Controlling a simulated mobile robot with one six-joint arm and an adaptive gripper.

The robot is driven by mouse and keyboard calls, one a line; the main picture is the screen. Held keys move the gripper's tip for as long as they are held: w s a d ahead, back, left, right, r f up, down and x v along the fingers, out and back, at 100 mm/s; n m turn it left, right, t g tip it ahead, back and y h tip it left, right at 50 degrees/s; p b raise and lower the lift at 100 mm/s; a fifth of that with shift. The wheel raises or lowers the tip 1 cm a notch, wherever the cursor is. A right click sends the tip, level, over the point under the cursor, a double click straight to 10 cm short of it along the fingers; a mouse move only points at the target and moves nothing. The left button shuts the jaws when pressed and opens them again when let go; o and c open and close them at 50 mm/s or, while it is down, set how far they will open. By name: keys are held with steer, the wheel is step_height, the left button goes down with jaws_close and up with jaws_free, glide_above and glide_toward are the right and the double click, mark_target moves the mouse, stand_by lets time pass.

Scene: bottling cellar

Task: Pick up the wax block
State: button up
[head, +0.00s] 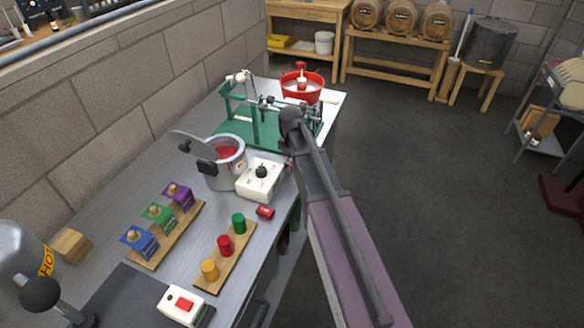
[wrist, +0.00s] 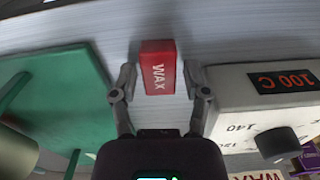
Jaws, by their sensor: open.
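The wax block (wrist: 158,68) is a small red block lettered WAX in the wrist view. It lies on the pale bench top between a green base and a white control box. My gripper (wrist: 160,82) is open. One fingertip is on each side of the block, with a visible gap on both sides; no contact shows. I cannot tell the exact height of the fingertips over the bench. In the head view my gripper (head: 286,148) is over the bench by the green stand, and my arm hides the spot beneath it.
The green stand (head: 262,130) and the white control box (head: 260,180) are close on either side. A pot (head: 225,172) of red wax stands behind the box. A small red object (head: 265,212) and a wooden strip with coloured pegs (head: 225,258) are nearer. Open floor lies right.

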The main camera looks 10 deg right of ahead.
steer(key=c, duration=0.7)
steer(key=shift+r, duration=0.2)
step_height(320, 180, up, 4)
steer(key=p, duration=0.4)
steer(key=shift+f, duration=0.2)
steer(key=s, duration=0.5)
steer(key=s+d, duration=0.1)
steer(key=s, duration=0.4)
steer(key=s+d+r+p, duration=0.1)
steer(key=s, duration=0.5)
steer(key=shift+d, duration=0.2)
